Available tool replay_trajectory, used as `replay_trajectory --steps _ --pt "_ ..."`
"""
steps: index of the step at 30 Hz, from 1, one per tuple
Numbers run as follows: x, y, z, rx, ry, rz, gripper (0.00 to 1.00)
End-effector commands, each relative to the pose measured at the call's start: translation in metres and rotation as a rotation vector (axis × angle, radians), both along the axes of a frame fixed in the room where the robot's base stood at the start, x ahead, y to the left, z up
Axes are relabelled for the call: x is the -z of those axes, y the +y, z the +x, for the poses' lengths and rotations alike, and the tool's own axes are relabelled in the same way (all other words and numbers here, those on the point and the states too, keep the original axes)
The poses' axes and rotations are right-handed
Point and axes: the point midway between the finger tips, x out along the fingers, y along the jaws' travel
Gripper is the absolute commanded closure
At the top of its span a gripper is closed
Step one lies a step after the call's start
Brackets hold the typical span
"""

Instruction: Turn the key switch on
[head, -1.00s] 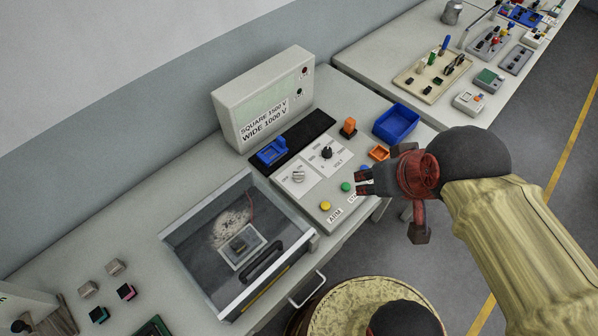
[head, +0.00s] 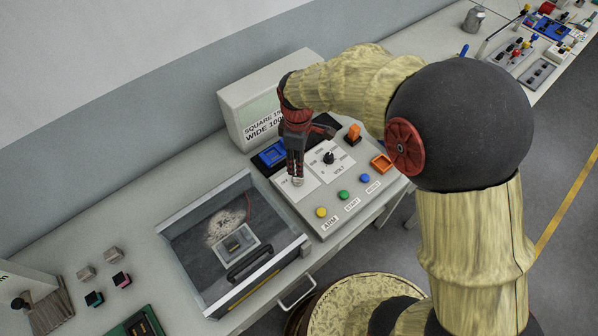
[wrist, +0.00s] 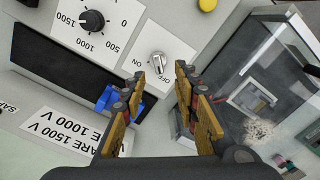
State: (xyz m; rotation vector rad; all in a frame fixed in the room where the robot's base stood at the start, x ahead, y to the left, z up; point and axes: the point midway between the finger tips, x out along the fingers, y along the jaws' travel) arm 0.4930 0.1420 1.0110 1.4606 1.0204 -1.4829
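The key switch (wrist: 157,63) is a small silver-grey knob with a raised handle on a white label plate; the word ON reads beside it in the wrist view. In the head view the switch (head: 297,182) is mostly hidden by my fingers. My gripper (head: 295,174) points down right over the switch plate. In the wrist view my gripper (wrist: 160,78) is open, with the switch showing in the gap between the fingertips. The fingers do not look closed on it; I cannot tell how far above it they are.
The black VOLT dial (head: 329,158) sits beside the switch plate. Yellow (head: 321,212), green (head: 342,194) and blue (head: 364,178) buttons line the panel front. A clear-lidded test drawer (head: 233,245) stands at left. A blue holder (head: 272,154) and display box (head: 238,108) are behind.

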Motion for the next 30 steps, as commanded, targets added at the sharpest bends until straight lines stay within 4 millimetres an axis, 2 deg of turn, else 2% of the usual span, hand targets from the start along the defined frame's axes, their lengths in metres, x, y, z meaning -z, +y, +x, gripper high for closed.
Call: replay_trajectory --steps 3,8,21,30 --pt "-0.003 0.001 0.004 -0.108 -0.01 0.004 0.7" --pt "0.001 0.001 0.004 -0.172 -0.011 0.004 0.7" --pt "0.061 0.001 0.003 -0.172 -0.01 0.005 0.7" --pt "0.074 0.001 0.004 -0.171 -0.012 0.005 0.7"
